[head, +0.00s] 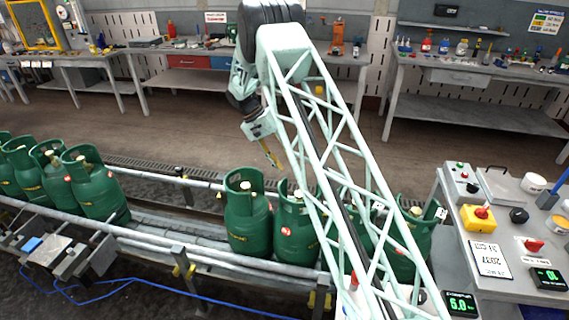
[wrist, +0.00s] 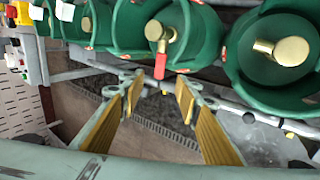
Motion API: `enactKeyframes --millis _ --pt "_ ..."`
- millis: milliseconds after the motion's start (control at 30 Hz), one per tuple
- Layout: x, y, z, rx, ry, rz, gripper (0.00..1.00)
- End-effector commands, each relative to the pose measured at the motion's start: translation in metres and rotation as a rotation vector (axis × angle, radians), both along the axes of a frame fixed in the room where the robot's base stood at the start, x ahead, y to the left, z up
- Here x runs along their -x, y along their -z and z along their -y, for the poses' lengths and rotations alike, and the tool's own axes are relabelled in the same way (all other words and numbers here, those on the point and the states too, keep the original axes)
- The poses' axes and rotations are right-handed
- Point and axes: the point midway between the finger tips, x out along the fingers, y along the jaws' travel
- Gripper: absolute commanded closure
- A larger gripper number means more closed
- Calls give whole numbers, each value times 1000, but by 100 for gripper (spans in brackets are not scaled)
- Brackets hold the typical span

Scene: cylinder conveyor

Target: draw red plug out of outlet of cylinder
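The red plug (wrist: 160,66) sits at the outlet of the brass valve (wrist: 160,34) of a green cylinder (wrist: 191,40) in the wrist view. The plug points toward my gripper. My gripper (wrist: 158,82) is open and empty, with yellow-padded fingers either side of the plug's line in the picture. Contact with the plug cannot be told. In the head view my gripper (head: 273,160) hangs above and behind the row of green cylinders. This cylinder seems to be the second of the middle group (head: 296,235); its plug cannot be made out there.
Another green cylinder (wrist: 275,55) stands close on the right in the wrist view, with more to the left. The conveyor rail (head: 150,240) carries several more cylinders (head: 95,185) at left. A control table (head: 500,240) stands at right. Workbenches line the wall.

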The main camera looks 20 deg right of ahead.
Motion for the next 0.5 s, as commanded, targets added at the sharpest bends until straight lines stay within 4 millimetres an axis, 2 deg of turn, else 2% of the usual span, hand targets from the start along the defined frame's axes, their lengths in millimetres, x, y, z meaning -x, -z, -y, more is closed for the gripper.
enactKeyframes --millis 267,500 --pt "6 18 8 0 1 0 69" --pt "15 42 19 0 1 -2 69"
